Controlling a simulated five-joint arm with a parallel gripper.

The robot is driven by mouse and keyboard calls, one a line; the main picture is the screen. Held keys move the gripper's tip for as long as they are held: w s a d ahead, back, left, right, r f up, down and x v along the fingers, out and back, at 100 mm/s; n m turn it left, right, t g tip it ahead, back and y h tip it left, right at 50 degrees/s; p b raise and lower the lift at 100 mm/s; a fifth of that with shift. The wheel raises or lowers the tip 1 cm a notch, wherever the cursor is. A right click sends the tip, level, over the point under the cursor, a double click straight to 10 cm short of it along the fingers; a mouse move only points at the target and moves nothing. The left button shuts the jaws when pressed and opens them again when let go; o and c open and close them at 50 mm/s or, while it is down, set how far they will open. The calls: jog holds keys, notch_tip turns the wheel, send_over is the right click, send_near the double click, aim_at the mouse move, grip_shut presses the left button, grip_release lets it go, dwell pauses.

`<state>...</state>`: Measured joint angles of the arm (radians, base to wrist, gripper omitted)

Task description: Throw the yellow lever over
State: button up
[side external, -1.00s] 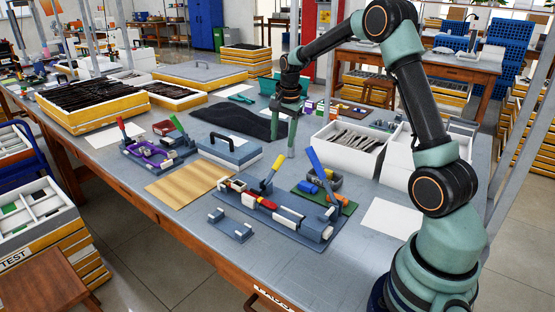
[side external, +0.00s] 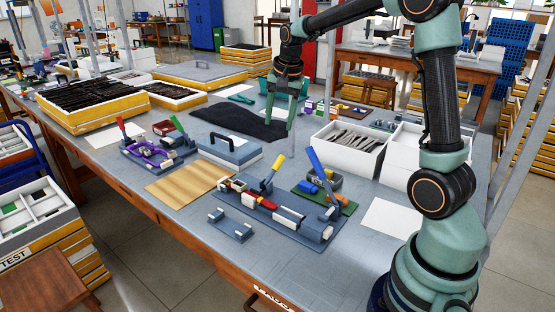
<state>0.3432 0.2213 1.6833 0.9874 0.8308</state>
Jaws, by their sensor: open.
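The yellow lever (side external: 272,173) stands tilted, its top leaning to the right, on a blue-grey fixture (side external: 245,228) in the middle of the table.
A blue-grey box with a black handle (side external: 229,151) stands left of the lever. A green tray (side external: 330,197) with blue parts lies to the right. White bins (side external: 348,150) stand behind it. A second fixture (side external: 158,150) has red and green levers.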

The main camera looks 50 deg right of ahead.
jog(key=s+a+r+n+t+y, duration=0.1)
jog(key=s+a+r+n+t, duration=0.2)
jog(key=s+a+n, duration=1.15)
jog(key=m+g, duration=0.4)
jog(key=m, duration=1.4)
send_over(282, 155)
jog(key=s, duration=0.2)
notch_tip(282, 155, down, 8)
jog(key=shift+h, duration=0.3)
jog(key=f, duration=0.4)
jog(key=w+f, duration=0.1)
jog(key=f, duration=0.2)
jog(key=w+f, duration=0.1)
jog(key=f, duration=0.3)
jog(key=shift+w+f, duration=0.15)
jog(key=shift+f, duration=0.15)
grip_shut()
